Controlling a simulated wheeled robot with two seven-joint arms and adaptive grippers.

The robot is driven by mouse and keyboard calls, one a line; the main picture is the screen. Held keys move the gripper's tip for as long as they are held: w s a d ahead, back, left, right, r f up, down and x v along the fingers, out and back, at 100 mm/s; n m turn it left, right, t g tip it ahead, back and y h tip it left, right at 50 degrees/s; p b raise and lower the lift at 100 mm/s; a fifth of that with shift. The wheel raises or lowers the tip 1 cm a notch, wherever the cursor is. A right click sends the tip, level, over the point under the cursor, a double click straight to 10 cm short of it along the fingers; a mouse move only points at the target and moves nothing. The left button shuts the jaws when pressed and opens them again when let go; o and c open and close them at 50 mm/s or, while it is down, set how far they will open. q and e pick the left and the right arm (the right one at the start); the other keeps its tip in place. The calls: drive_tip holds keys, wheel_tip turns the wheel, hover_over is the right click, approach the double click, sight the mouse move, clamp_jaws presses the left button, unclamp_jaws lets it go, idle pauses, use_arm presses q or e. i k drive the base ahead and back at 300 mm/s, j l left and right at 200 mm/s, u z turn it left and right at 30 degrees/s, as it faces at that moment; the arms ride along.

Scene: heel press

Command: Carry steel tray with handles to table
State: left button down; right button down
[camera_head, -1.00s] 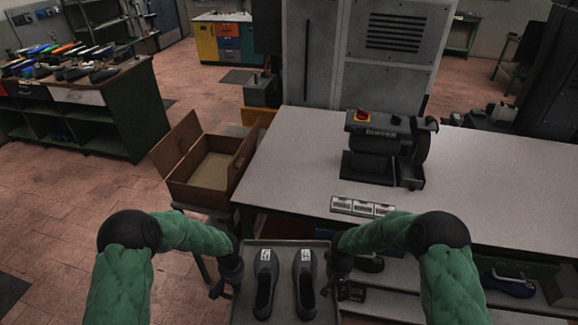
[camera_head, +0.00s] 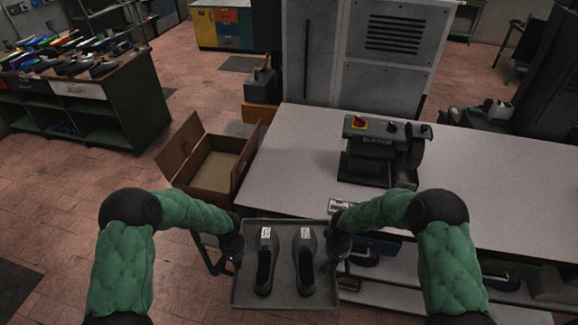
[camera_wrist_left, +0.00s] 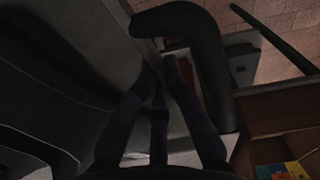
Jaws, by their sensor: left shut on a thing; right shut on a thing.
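The grey steel tray (camera_head: 285,299) is held out between my two arms, in front of the table (camera_head: 290,160). Two dark shoes, one on the left (camera_head: 266,262) and one on the right (camera_head: 304,262), lie in it side by side with white labels. My left gripper (camera_head: 234,262) is shut at the tray's left side and my right gripper (camera_head: 332,262) is shut at its right side. The handles are hidden by the grippers in the head view. The left wrist view is dark, with the gripper fingers (camera_wrist_left: 160,100) close to the tray's wall.
A black bench grinder (camera_head: 378,150) stands on the table. An open wooden box (camera_head: 215,170) is at the table's left end. Shelves with several items are below the table's front. The table's front left surface is mostly clear.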

sight(284, 207)
drive_tip(key=i, duration=0.9)
